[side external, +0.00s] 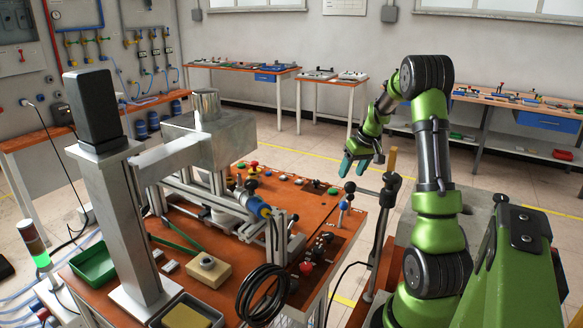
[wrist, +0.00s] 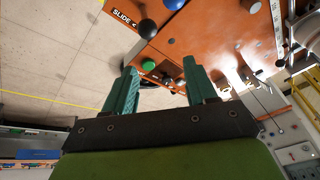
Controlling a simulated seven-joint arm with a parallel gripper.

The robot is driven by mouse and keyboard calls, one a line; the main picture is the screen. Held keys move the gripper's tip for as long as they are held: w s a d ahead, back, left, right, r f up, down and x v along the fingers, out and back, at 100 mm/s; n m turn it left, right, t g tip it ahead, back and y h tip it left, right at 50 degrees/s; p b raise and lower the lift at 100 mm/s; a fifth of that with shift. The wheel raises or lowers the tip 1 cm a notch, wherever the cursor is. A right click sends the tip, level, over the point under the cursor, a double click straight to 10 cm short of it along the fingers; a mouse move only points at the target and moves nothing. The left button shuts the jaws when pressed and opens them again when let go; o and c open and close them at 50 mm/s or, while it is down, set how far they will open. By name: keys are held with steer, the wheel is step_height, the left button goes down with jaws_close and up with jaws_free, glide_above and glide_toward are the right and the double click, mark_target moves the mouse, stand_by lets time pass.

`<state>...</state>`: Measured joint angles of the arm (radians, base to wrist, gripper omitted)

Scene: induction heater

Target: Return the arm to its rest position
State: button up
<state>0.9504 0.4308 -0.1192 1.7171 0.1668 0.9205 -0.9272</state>
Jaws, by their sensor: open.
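My gripper (side external: 356,163) is in the side external view, raised in the air beyond the right back corner of the orange worktable (side external: 215,293). My green arm is folded upright at the right. The gripper's two teal fingers also show in the wrist view (wrist: 158,92). They are spread apart with nothing between them. The table edge with a green knob (wrist: 149,64) and several other knobs lies beyond the fingers there. The gripper touches nothing that I can see.
The induction heater's metal frame (side external: 135,235) stands on the worktable's left. A green tray (side external: 93,264), a tan block with a ring (side external: 208,270) and a coiled black cable (side external: 262,295) lie on the table. A thin post (side external: 383,225) stands near my arm. Floor behind is clear.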

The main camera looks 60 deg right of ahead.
steer(key=shift+s+a+f+m, duration=0.15)
steer(key=shift+f+m, duration=0.1)
steer(key=shift+m, duration=0.25)
steer(key=w+a+r+m+y, duration=0.1)
steer(key=a+r, duration=0.3)
steer(key=a, duration=0.7)
steer(key=w+a+r, duration=0.1)
steer(key=a+r, duration=0.2)
steer(key=a, duration=0.8)
steer(key=s+a+r+n+t+y, duration=0.1)
steer(key=s+a+r+n, duration=0.1)
steer(key=a, duration=0.8)
steer(key=s+a+r+n+t+y, duration=0.1)
steer(key=s+a+r+n+t, duration=0.1)
steer(key=a, duration=0.8)
steer(key=shift+s+r+n+t, duration=0.3)
steer(key=shift+s+r+n, duration=0.3)
steer(key=shift+s+r, duration=0.4)
steer(key=shift+s+f, duration=0.1)
steer(key=shift+f, duration=0.05)
